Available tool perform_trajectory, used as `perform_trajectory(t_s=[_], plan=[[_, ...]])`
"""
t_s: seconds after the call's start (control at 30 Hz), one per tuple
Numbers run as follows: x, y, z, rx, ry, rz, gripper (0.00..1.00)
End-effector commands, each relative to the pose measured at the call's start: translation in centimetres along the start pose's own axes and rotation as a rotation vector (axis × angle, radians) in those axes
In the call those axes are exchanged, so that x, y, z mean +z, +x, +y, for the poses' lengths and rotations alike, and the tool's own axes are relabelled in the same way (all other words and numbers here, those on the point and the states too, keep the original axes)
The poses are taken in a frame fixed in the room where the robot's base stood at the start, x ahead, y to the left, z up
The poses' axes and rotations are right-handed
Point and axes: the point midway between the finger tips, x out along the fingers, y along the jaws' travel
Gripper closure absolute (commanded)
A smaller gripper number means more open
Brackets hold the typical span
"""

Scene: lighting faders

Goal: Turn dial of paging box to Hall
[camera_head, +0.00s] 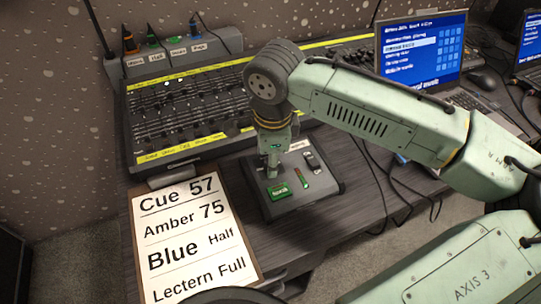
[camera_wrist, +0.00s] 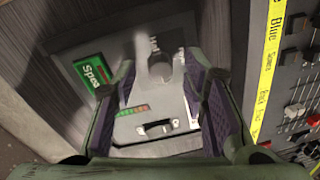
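The paging box (camera_head: 323,182) is a grey panel on the desk, below the fader console in the head view. In the wrist view its dial (camera_wrist: 160,66) is a dark grey knob with small labels beside it, one seemingly "Hall" (camera_wrist: 153,44); the other label (camera_wrist: 181,55) is partly hidden. I cannot tell where the dial points. My gripper (camera_wrist: 161,74) is open, with one purple-padded finger on each side of the dial; contact is unclear. In the head view my gripper (camera_head: 271,170) points down over the box's left part, hiding the dial.
A green button (camera_wrist: 91,72), a coloured level strip (camera_wrist: 132,110) and a black switch (camera_wrist: 156,128) sit around the dial. The fader console (camera_head: 180,115) stands behind. A cue sheet (camera_head: 190,240) lies at front left. Cables (camera_head: 385,190) and a laptop (camera_head: 420,50) are at right.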

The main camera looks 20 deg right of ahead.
Motion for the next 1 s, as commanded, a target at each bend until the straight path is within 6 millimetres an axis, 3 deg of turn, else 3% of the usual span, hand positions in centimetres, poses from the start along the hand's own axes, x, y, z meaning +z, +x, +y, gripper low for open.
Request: perform_trajectory(t_s=[0.27, 0.87, 1.0], plan=[[0.01, 0.20, 0.00, 0.000, -0.001, 0.000, 0.60], [0.01, 0.17, -0.01, -0.001, -0.001, 0.000, 1.00], [0.00, 0.16, -0.02, -0.001, -0.001, 0.000, 1.00]])
